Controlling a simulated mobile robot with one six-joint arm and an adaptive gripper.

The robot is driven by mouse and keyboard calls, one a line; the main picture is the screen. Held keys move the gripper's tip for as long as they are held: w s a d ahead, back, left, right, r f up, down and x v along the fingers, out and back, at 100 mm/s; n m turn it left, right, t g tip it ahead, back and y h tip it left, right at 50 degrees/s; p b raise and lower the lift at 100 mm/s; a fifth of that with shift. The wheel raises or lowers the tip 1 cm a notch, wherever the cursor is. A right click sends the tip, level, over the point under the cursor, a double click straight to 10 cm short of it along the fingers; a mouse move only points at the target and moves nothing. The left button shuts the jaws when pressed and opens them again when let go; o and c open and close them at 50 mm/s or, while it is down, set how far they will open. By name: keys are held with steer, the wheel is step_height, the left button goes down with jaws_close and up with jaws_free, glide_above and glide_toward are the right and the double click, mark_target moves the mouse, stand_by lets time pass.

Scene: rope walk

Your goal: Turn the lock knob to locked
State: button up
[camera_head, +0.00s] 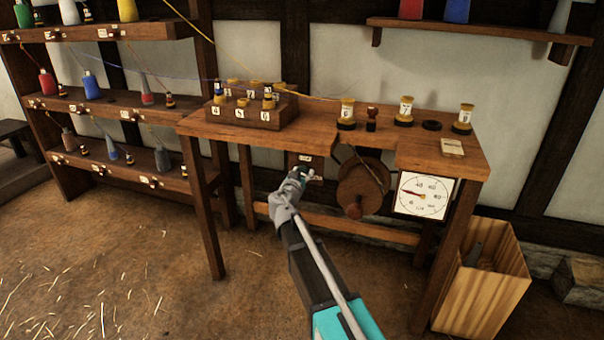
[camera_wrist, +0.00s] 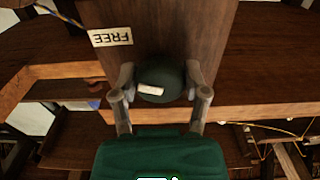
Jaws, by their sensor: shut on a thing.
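The lock knob (camera_wrist: 158,82) is a round dark green knob with a white bar mark on its face. It sits on a dark wooden panel (camera_wrist: 195,30) with a white label reading "FREE" (camera_wrist: 110,37), upside down in the wrist view. The white bar is slightly tilted from level in that view. My gripper (camera_wrist: 160,88) is shut on the knob, one finger on each side. In the head view my gripper (camera_head: 300,174) is at the panel below the table's front edge, and it largely hides the knob.
The wooden table (camera_head: 340,135) carries a numbered block (camera_head: 240,112) and several yellow-and-black bobbins. A round wooden wheel (camera_head: 365,188) and a white dial (camera_head: 424,195) hang right of my gripper. A wooden bin (camera_head: 485,290) stands at lower right. The floor in front is clear except for straw.

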steer(key=shift+n, duration=0.5)
steer(key=n, duration=0.4)
steer(key=shift+n, duration=0.3)
steer(key=n, duration=0.5)
steer(key=shift+d, duration=0.1)
steer(key=n, duration=0.6)
steer(key=shift+r, duration=0.1)
steer(key=n, duration=0.5)
steer(key=shift+n, duration=0.3)
steer(key=o, duration=1.1)
steer(key=shift+o, duration=0.2)
